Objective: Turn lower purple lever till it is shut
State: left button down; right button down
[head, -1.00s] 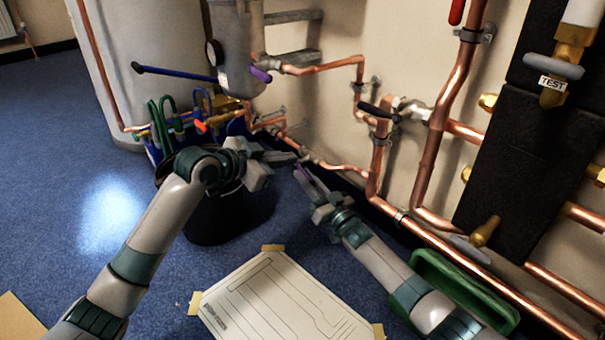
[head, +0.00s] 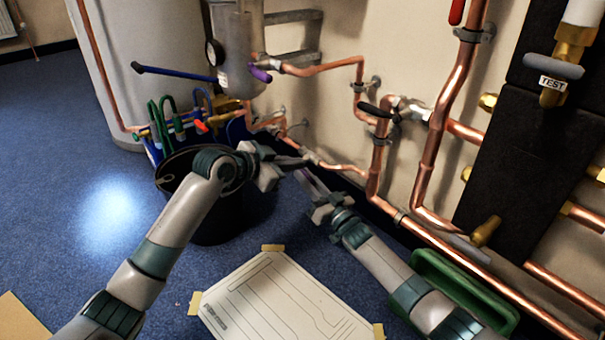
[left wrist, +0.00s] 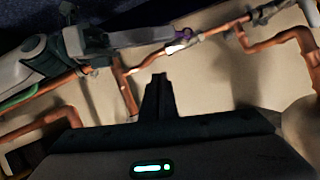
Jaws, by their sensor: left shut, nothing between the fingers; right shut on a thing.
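The lower purple lever (left wrist: 160,33) shows in the left wrist view as a small purple piece at the fingers of my right gripper (left wrist: 130,38), beside a copper pipe. In the head view my right gripper (head: 308,182) is shut on this lever at the low pipe run; the fingers hide most of it. My left gripper (head: 298,162) is shut and empty, just above and beside the right fingertips. Its closed fingers (left wrist: 157,95) point at the wall in the left wrist view. I cannot tell whether it touches the pipe.
Another purple lever (head: 260,74) sits higher, by the grey vessel (head: 240,50). Copper pipes (head: 374,165) run along the wall. A black bucket (head: 215,225) stands left, a green container (head: 440,275) right. A taped sheet (head: 280,300) lies on the blue floor.

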pick_arm(q)
jog(key=w+d+f, duration=0.2)
jog(key=w+f, duration=0.1)
jog(key=f, duration=0.3)
jog(key=shift+w+d, duration=0.25)
jog(key=shift+w, duration=0.15)
pick_arm(e)
jog(key=shift+f, duration=0.1)
